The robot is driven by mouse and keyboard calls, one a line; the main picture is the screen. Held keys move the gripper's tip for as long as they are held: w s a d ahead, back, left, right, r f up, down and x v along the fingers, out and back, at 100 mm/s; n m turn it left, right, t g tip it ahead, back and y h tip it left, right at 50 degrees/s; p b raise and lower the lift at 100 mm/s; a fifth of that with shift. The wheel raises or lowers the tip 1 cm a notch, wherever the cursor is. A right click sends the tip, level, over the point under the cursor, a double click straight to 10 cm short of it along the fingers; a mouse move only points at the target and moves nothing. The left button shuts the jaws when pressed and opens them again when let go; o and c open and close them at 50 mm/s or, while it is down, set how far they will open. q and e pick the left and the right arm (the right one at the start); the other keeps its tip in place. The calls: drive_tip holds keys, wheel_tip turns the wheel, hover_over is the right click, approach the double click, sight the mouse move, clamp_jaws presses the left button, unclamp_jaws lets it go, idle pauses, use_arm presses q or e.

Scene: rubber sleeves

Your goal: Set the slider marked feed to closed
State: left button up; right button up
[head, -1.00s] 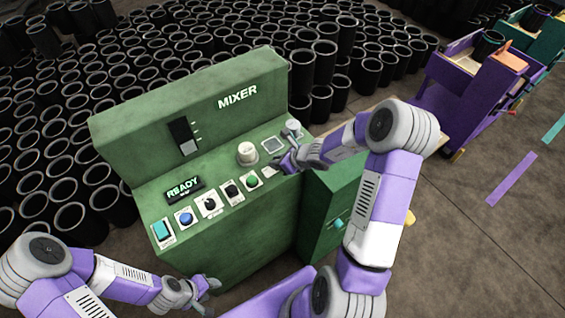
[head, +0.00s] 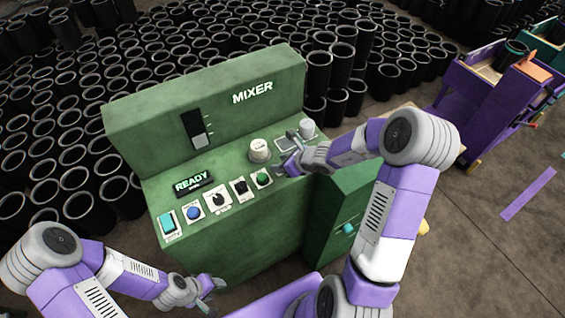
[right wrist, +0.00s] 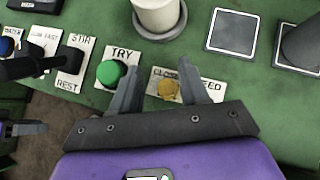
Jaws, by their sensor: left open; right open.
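The feed slider (right wrist: 167,90) has an ochre knob on a white plate lettered "CLOSE…" at left and "…EED" at right. My right gripper (right wrist: 164,66) is open, with one finger on each side of the knob in the right wrist view. The right finger hides part of the plate's lettering. I cannot tell whether a finger touches the knob. In the head view my right gripper (head: 287,162) is over the right part of the green mixer's (head: 270,95) panel and covers the slider. My left gripper (head: 212,284) is open and empty, low in front of the mixer.
Left of the slider are a green TRY button (right wrist: 111,73) and a black STIR/REST switch (right wrist: 70,60). Behind it are a pale round knob (right wrist: 159,16) and a grey square pad (right wrist: 232,30). A grey cylinder (right wrist: 301,45) stands further right. Black rubber sleeves (head: 60,150) crowd behind the mixer.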

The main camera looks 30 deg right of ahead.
drive_tip(key=p+v, duration=0.2)
drive_tip(key=v, duration=0.4)
drive_tip(key=shift+s+d+r+p, duration=0.1)
drive_tip(key=shift+r+p, duration=0.05)
drive_tip(key=shift+p, duration=0.25)
drive_tip(key=shift+s+d+r, duration=0.15)
drive_tip(key=shift+s+r, duration=0.2)
drive_tip(key=shift+s, duration=0.05)
